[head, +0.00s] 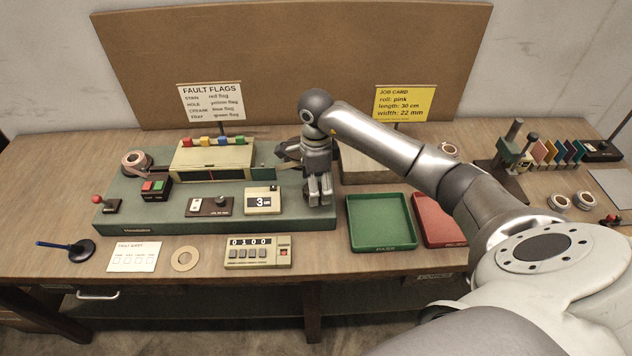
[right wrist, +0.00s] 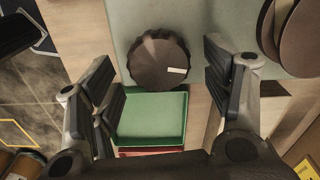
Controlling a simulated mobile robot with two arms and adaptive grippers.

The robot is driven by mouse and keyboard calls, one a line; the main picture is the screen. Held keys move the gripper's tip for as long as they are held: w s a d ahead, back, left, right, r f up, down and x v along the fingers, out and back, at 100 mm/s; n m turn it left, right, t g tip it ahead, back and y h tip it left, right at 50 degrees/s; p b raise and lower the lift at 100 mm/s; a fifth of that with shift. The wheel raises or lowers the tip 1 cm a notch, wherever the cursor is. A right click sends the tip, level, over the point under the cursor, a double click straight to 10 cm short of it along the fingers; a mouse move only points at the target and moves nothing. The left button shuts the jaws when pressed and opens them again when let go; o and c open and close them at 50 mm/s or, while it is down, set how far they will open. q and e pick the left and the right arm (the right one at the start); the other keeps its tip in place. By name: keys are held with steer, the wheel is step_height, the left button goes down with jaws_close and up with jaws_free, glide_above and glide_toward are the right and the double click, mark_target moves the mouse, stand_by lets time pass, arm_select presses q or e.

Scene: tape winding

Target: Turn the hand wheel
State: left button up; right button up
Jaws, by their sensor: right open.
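The hand wheel (right wrist: 160,60) is a dark brown ribbed disc with a small pale mark near its rim. It lies on the green machine base in the right wrist view, framed between the fingers. My right gripper (head: 319,200) is over the right end of the green machine (head: 280,214) in the head view, pointing down and hiding the wheel there. In the right wrist view my right gripper (right wrist: 162,72) is open, with a finger on each side of the wheel and a gap to each. I see no contact. My left gripper is not in view.
A green tray (head: 380,243) and a red tray (head: 436,236) sit right of the machine. A counter showing 3 (head: 262,201) is left of my gripper. A yellow job card (head: 404,103) stands behind.

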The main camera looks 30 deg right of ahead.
steer(key=shift+f, duration=0.35)
steer(key=c, duration=1)
steer(key=shift+w+d+f+n+b, duration=0.1)
steer(key=shift+f+n+b, duration=0.1)
steer(key=shift+n+b, duration=0.65)
steer(key=shift+r+n+b, duration=0.2)
steer(key=shift+n+b, duration=0.15)
steer(key=shift+b, duration=0.45)
steer(key=o, duration=1)
